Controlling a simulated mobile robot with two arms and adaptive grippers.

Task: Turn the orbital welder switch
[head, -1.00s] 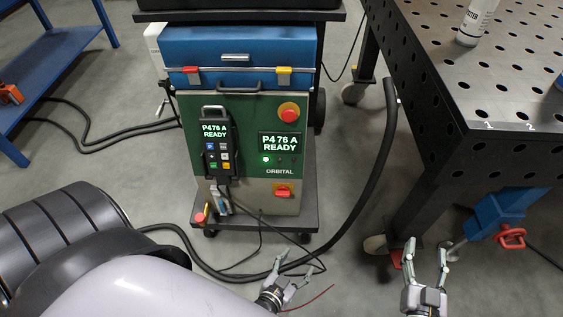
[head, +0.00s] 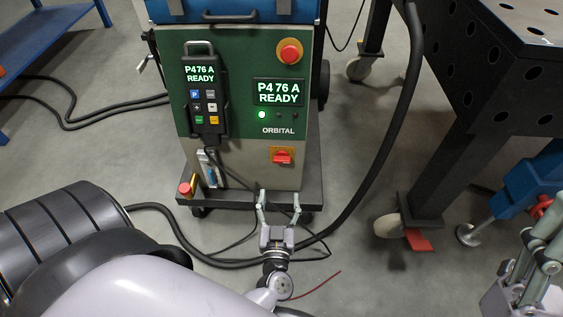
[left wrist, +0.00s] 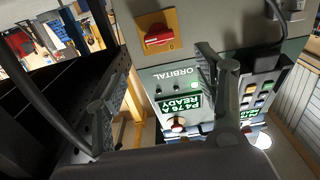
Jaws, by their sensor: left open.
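The orbital welder (head: 235,100) is a green and grey cabinet whose display reads "P4 76 A READY" beside a lit green lamp. Its red switch (head: 282,157), on a yellow plate, is low on the right of the front; the red handle lies about level. The left wrist view shows the welder upside down, with the switch (left wrist: 158,37) near the top, beyond the fingers. My left gripper (head: 279,197) is open and empty, below the switch and apart from it. My right gripper (head: 540,225) is partly cut off at the right edge; its jaw opening is unclear.
A red emergency button (head: 289,52) and a hand pendant (head: 204,100) are on the welder front. A thick black hose (head: 385,140) curves past its right side. A perforated table (head: 490,60) stands at right, and cables lie on the floor.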

